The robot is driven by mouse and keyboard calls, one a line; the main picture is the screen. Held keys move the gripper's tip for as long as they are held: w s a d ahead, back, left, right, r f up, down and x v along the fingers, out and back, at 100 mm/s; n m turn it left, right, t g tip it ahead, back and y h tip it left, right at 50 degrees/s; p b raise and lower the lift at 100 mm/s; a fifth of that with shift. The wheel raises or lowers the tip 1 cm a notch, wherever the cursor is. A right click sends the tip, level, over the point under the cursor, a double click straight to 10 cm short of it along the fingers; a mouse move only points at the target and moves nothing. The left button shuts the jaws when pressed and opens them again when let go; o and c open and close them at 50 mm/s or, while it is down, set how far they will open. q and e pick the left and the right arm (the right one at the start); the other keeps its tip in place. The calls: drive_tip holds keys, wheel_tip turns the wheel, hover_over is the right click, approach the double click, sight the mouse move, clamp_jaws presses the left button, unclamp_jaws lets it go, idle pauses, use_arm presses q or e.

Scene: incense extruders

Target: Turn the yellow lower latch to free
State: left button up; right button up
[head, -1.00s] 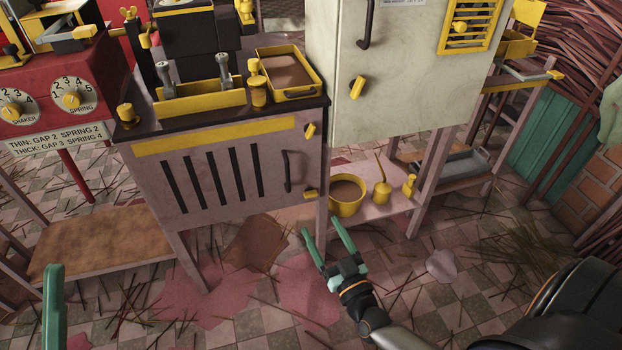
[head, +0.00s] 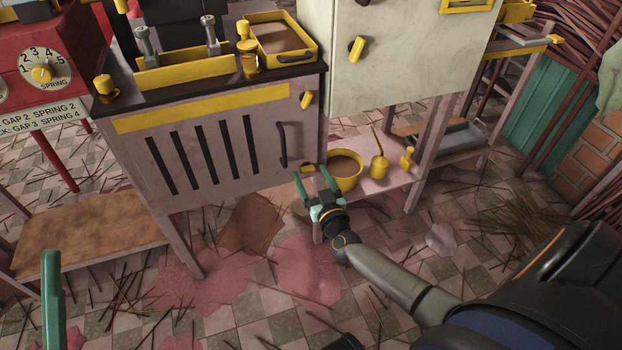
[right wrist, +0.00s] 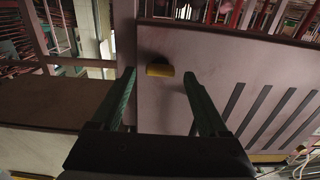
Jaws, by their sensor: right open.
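The yellow lower latch (right wrist: 160,70) is on the pinkish cabinet door, near its edge. In the right wrist view it sits ahead of and between my right gripper's fingertips (right wrist: 159,75), with no clear contact. In the head view my right gripper (head: 310,175) is at the door's lower right corner and largely hides the latch. The gripper is open and empty. The yellow upper latch (head: 306,100) is at the door's upper right. Of my left gripper (head: 52,300), only one green finger shows at the lower left.
A dark door handle (head: 282,145) is just above my right gripper. A yellow bowl (head: 346,183) and a yellow oil can (head: 379,167) stand on the low shelf to its right. A cabinet leg is close by. Sticks and pink stains cover the floor.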

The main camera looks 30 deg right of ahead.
drive_tip(key=shift+w+d, duration=0.1)
drive_tip(key=shift+w, duration=0.25)
drive_tip(key=shift+c, duration=0.4)
clamp_jaws()
